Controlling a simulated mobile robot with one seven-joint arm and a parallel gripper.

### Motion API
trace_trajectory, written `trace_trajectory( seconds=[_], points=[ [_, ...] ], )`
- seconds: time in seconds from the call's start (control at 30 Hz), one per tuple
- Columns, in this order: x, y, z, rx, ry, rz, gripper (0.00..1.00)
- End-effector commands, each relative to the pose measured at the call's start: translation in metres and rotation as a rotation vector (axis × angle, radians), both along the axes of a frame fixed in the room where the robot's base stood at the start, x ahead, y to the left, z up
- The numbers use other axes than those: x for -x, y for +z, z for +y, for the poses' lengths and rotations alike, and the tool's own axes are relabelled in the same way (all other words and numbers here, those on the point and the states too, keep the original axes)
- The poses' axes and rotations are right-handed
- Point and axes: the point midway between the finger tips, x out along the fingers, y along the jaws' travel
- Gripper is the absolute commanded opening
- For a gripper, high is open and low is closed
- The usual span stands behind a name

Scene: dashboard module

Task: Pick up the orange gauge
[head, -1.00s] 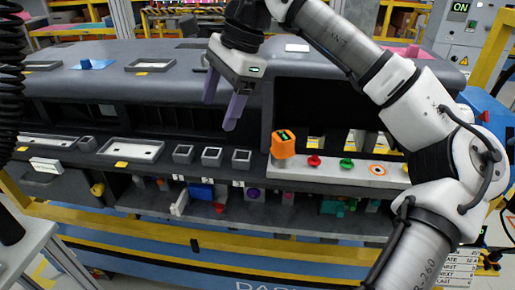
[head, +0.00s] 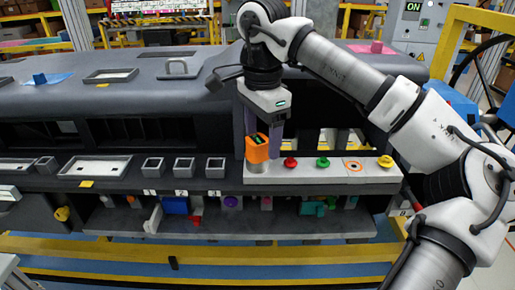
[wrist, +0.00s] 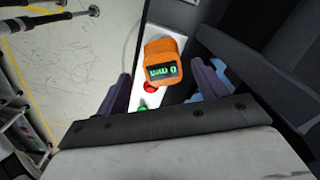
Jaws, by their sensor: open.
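The orange gauge (head: 258,148) stands at the left end of the light grey ledge on the dashboard module. In the wrist view the gauge (wrist: 163,60) shows its dark display with green digits. My gripper (head: 264,133) is just above the gauge, pointing down, with its purple fingers apart. In the head view the fingers appear at either side of the gauge's top. In the wrist view the gauge lies ahead of the gap between the two fingers (wrist: 160,92). I cannot tell whether a finger touches it.
On the same ledge (head: 305,177), right of the gauge, are a red knob (head: 290,163), a green knob (head: 323,163), an orange ring (head: 354,166) and a yellow knob (head: 386,161). Square sockets (head: 215,167) lie to the left. A dark panel edge stands close behind.

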Motion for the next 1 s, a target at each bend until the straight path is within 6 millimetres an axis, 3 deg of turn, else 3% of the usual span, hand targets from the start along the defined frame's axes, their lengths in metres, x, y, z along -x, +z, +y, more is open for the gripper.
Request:
trace_trajectory(
  seconds=[0.3, 0.6, 1.0],
  points=[
    [0.0, -0.042, 0.009, -0.001, 0.001, 0.002, 0.7],
    [0.0, -0.048, 0.009, -0.001, 0.001, 0.0, 0.7],
    [0.0, -0.048, 0.009, -0.001, 0.001, 0.0, 0.18]
  ],
)
